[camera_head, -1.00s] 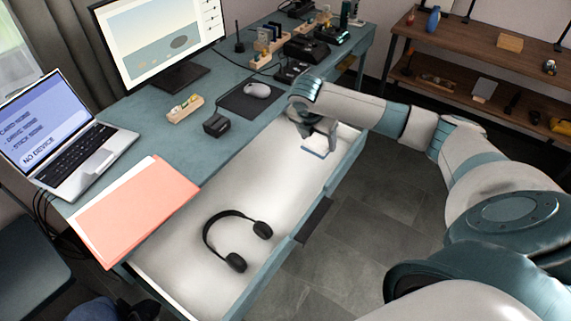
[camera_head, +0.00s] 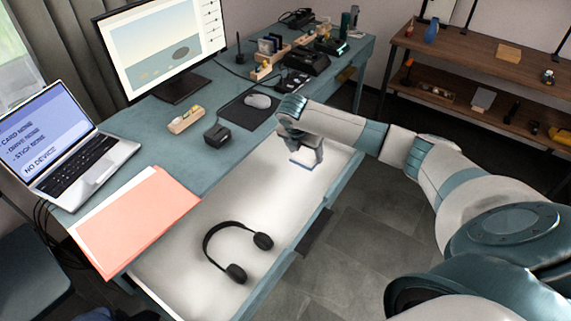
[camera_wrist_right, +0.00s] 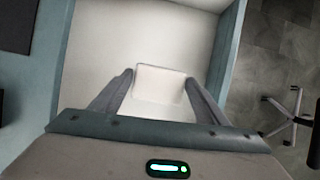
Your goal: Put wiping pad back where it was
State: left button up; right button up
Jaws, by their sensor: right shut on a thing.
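The wiping pad (camera_wrist_right: 161,82) is a small white block between the two fingers of my right gripper (camera_wrist_right: 160,90) in the right wrist view. In the head view the pad (camera_head: 302,164) shows a blue lower edge beneath the right gripper (camera_head: 308,152). The right gripper is shut on the pad, over the right part of the open white drawer (camera_head: 205,245). I cannot tell whether the pad touches the drawer floor. My left gripper is out of view.
Black headphones (camera_head: 238,250) lie in the drawer's near part. The teal desk (camera_head: 150,118) holds a laptop (camera_head: 75,140), salmon folders (camera_head: 135,220), a monitor, a small black box (camera_head: 217,134) and a mouse (camera_head: 257,101). The drawer floor between headphones and gripper is clear.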

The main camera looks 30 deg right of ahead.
jog(key=w+a+f, duration=0.1)
jog(key=w, duration=0.1)
jog(key=w+a+f, duration=0.2)
jog(key=shift+w+a+f, duration=0.2)
jog(key=shift+w+a, duration=0.1)
jog(key=shift+w+a+f, duration=0.25)
jog(key=shift+w+f, duration=0.05)
jog(key=shift+w, duration=0.05)
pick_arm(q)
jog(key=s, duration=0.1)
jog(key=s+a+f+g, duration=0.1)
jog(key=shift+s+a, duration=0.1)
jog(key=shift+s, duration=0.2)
pick_arm(e)
jog(key=shift+f+p, duration=0.25)
jog(key=shift+p, duration=0.1)
notch_tip(320, 180, down, 3)
jog(key=shift+r, duration=0.1)
jog(key=shift+f, duration=0.35)
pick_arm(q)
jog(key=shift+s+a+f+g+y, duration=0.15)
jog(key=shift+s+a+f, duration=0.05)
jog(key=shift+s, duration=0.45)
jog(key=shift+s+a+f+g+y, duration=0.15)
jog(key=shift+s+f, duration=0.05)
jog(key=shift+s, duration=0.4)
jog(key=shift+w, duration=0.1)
